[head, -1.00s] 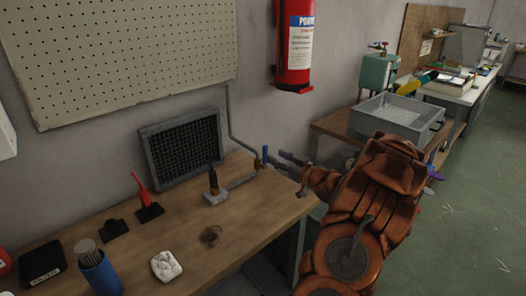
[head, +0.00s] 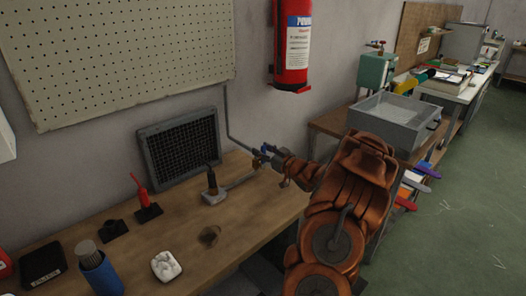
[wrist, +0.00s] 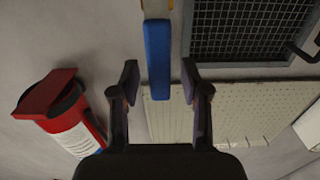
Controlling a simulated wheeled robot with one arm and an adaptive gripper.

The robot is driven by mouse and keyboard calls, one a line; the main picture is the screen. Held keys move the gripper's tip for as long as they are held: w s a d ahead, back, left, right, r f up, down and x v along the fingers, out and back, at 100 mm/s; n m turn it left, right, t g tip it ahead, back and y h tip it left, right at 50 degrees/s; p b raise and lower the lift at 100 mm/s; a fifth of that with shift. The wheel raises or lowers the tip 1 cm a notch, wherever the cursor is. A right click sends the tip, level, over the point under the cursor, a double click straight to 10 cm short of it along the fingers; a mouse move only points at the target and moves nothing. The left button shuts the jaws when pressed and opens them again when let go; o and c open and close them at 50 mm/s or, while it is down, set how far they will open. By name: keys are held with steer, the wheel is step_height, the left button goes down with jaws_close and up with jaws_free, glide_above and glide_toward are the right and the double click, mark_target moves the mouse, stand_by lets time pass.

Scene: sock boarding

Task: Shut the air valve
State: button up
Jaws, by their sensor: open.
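The air valve's blue lever (wrist: 158,55) is a flat blue bar between my two fingers in the wrist view. A thin gap shows on each side, so the fingers do not appear to touch it. In the head view the lever (head: 264,149) is mostly hidden by my gripper (head: 269,156) at the back right of the bench. My gripper is open around the lever, and its fingers also show in the wrist view (wrist: 159,82). The valve body is hidden behind my gripper in the head view.
A grey pipe (head: 229,118) runs down the wall to the valve. A gridded panel (head: 180,148) and a soldering-like tool (head: 212,186) stand left of it on the wooden bench (head: 240,222). A red extinguisher (head: 292,50) hangs above. A metal bin (head: 398,118) stands right.

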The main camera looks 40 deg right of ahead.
jaws_close()
